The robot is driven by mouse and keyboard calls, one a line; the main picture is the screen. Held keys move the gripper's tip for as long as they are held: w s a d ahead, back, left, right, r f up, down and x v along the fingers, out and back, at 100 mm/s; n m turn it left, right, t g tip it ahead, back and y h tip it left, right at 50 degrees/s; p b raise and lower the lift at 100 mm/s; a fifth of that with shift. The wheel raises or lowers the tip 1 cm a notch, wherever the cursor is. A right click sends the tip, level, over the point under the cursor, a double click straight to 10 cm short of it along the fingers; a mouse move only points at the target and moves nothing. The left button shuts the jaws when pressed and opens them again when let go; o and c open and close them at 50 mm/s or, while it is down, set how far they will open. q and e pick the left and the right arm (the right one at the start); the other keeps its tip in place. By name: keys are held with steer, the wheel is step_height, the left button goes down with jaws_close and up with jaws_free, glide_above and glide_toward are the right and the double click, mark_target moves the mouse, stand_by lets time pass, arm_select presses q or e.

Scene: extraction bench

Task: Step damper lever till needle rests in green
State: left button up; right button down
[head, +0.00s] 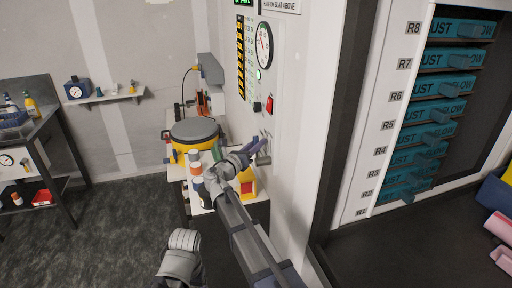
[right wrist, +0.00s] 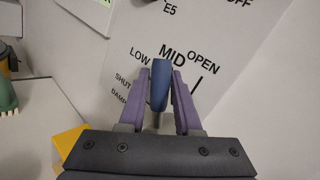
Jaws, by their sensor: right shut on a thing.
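My right gripper (head: 254,150) is at the white panel on the right side of the bench. In the right wrist view its purple fingers (right wrist: 160,95) are shut on the blue handle of the damper lever (right wrist: 159,84). The lever's free end shows just below the word MID, between LOW and OPEN; SHUT is lower left. The round gauge (head: 264,46) is higher on the panel, with a white face; its needle is too small to read against the green. My left gripper is not in view.
A red switch (head: 269,104) and a lit green lamp (head: 258,75) sit below the gauge. A yellow drum (head: 194,133) with a grey lid and several bottles stand left of the gripper. Blue-fronted slots (head: 440,112) fill the cabinet at right.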

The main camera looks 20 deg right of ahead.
steer(key=s+m+h+b, duration=0.2)
steer(key=m+b, duration=0.1)
steer(key=shift+t, duration=0.4)
steer(key=shift+s+r+m+h+b, duration=0.2)
steer(key=shift+s+m+h+b, duration=0.2)
steer(key=shift+m+b, duration=0.3)
steer(key=shift+m, duration=0.3)
steer(key=c, duration=0.9)
jaws_free()
steer(key=b+v, duration=0.2)
steer(key=v, duration=0.5)
steer(key=shift+s+a+f, duration=0.15)
steer(key=shift+s+a, duration=0.1)
steer(key=shift+a, duration=0.05)
